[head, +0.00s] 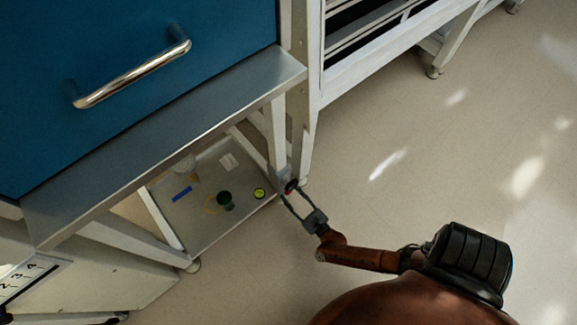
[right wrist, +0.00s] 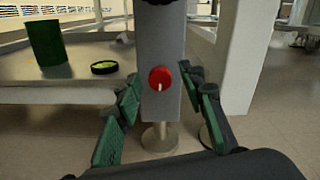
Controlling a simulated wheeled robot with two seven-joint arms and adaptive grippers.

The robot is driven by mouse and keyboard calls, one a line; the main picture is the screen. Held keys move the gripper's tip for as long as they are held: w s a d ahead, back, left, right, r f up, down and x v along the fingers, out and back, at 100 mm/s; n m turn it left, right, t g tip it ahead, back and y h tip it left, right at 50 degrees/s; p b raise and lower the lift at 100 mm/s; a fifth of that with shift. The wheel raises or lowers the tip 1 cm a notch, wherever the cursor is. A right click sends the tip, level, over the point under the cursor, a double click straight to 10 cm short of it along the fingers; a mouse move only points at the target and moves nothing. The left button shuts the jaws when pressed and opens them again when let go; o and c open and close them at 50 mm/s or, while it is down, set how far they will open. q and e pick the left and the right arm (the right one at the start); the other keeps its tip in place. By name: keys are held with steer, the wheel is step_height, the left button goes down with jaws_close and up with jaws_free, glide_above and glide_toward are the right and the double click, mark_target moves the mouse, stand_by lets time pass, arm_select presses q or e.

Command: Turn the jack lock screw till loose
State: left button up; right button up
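The jack lock screw (right wrist: 160,79) is a round red knob with a pale mark, on the front of a grey upright jack post (right wrist: 159,45). In the right wrist view it sits between the fingers of my right gripper (right wrist: 160,90), which is open. The fingertips are on either side of the knob, with a gap visible; whether they reach its depth I cannot tell. In the head view my right gripper (head: 291,194) is at the bench's front leg, low near the floor, and the knob is only a tiny red spot. My left gripper is out of view.
A low shelf (head: 225,236) beside the jack holds a green cup (head: 225,200), a yellow-green round tin (head: 259,193) and a blue strip (head: 182,194). A white leg (right wrist: 240,60) stands close right of the jack. The floor (head: 450,150) at right is clear.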

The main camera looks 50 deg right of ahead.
steer(key=shift+w+d, duration=0.1)
steer(key=shift+w, duration=0.5)
